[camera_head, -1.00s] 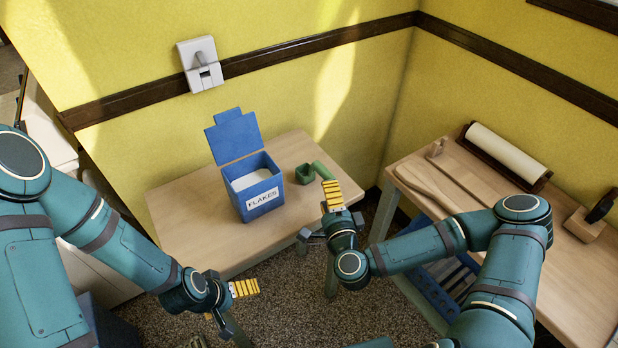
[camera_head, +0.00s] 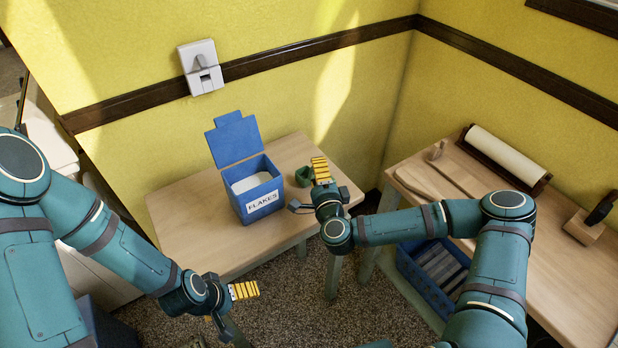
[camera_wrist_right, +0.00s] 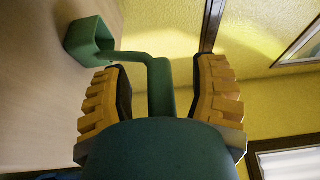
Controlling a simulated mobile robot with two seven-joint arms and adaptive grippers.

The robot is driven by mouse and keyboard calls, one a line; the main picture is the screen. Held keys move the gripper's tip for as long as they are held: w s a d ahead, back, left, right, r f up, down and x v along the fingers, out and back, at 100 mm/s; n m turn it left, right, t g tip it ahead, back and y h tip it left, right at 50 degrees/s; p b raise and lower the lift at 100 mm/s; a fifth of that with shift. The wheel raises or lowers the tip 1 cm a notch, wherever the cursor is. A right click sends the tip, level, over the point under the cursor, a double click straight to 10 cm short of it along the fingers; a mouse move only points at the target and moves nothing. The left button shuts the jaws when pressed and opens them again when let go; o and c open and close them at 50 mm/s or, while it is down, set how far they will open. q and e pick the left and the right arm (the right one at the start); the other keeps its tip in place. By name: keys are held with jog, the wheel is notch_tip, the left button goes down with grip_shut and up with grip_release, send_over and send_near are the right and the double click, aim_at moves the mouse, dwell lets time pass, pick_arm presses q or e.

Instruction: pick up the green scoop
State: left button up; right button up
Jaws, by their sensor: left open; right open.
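The green scoop (camera_head: 304,176) lies on the small wooden table, right of the blue flakes box. In the head view its handle is mostly hidden behind my right gripper (camera_head: 322,170). In the right wrist view the scoop's cup (camera_wrist_right: 88,42) is at upper left and its handle (camera_wrist_right: 160,88) runs between the two yellow fingers of my right gripper (camera_wrist_right: 160,95). The fingers are open, with a gap on each side of the handle. My left gripper (camera_head: 245,290) is open and empty, low in front of the table.
The blue box (camera_head: 262,200) labelled FLAKES stands open on the small table (camera_head: 180,215), close to the scoop. A second table (camera_head: 560,275) at the right holds a paper roll (camera_head: 508,155) and wooden pieces. A blue crate (camera_head: 425,285) sits beneath it.

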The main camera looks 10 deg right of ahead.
grip_shut()
